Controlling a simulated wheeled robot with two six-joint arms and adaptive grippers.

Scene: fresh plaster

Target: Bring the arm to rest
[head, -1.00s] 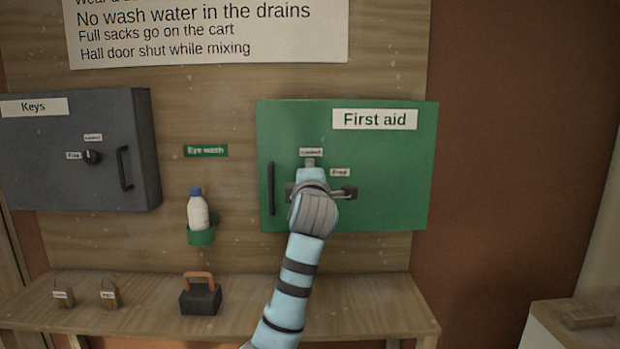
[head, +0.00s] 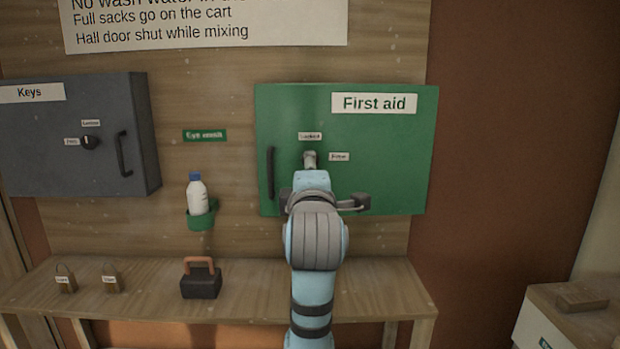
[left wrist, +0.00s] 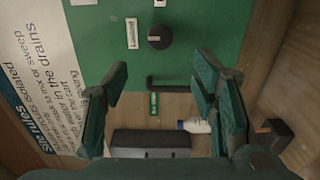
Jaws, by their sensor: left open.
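My left gripper (head: 324,198) is open and empty in front of the green First aid cabinet (head: 395,150), its body partly hidden behind my wrist in the head view. In the left wrist view its two fingers (left wrist: 160,88) stand wide apart, with nothing between them touching. The cabinet's knob (head: 310,159) is just above the gripper and apart from it. The knob also shows in the left wrist view (left wrist: 160,37), its pale mark turned toward the Locked label (left wrist: 132,33). The cabinet door is shut. My right gripper is not in view.
The cabinet's bar handle (head: 271,174) is left of the gripper. A grey Keys cabinet (head: 75,165), a white bottle (head: 197,197) in a green holder, a dark block with an orange handle (head: 201,280) and two padlocks stand left. The wooden bench (head: 245,285) runs below.

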